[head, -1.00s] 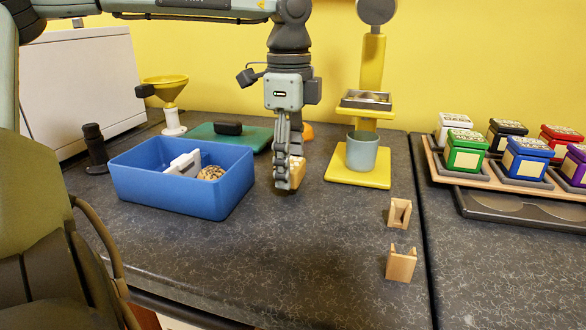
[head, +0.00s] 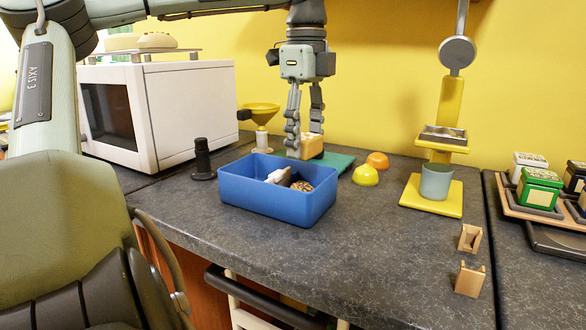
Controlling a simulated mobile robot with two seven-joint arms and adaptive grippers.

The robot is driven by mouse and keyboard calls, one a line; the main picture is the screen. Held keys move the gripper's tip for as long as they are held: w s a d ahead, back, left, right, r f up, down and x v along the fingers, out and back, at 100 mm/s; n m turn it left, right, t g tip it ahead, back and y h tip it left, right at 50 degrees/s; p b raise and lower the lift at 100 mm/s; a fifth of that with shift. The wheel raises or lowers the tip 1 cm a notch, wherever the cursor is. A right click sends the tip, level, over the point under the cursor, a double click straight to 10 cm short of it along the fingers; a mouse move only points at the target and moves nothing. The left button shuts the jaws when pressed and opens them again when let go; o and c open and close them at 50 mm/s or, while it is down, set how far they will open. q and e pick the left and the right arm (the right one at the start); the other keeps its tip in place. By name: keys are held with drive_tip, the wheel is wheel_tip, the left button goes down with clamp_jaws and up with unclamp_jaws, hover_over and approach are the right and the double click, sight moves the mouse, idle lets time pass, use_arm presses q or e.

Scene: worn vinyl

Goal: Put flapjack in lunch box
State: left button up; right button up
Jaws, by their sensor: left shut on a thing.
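The flapjack (head: 312,146) is a tan, block-shaped piece held in my left gripper (head: 305,148). The gripper points down and is shut on it. The lunch box (head: 265,207) is an open blue box on the dark counter. The gripper and flapjack show just above the box's back rim toward its right end; their exact height and depth cannot be told. Inside the box are a white piece (head: 278,175) and a speckled brown round item (head: 301,186). My right gripper is not in view.
A white microwave (head: 190,105), a black cylinder (head: 202,160) and a yellow funnel (head: 262,110) stand left and behind. Yellow (head: 365,176) and orange (head: 377,159) domes sit right of the box. A yellow stand with a cup (head: 436,182) is farther right.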

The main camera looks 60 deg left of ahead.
sight(255, 176)
use_arm(q)
drive_tip(key=s+a+m, duration=0.4)
drive_tip(key=a+m, duration=0.4)
drive_tip(key=a, duration=0.2)
drive_tip(key=f, duration=0.4)
drive_tip(key=a+f+b, duration=0.1)
drive_tip(key=shift+s+f, duration=0.3)
drive_tip(key=shift+f, duration=0.1)
drive_tip(key=shift+f+b, duration=0.35)
drive_tip(key=shift+f, duration=1.9)
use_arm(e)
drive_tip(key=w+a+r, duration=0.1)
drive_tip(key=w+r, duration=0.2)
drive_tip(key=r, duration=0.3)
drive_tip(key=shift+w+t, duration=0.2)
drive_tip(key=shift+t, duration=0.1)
use_arm(q)
drive_tip(key=shift+f, duration=0.15)
drive_tip(key=o, duration=0.8)
drive_tip(key=shift+o, duration=0.2)
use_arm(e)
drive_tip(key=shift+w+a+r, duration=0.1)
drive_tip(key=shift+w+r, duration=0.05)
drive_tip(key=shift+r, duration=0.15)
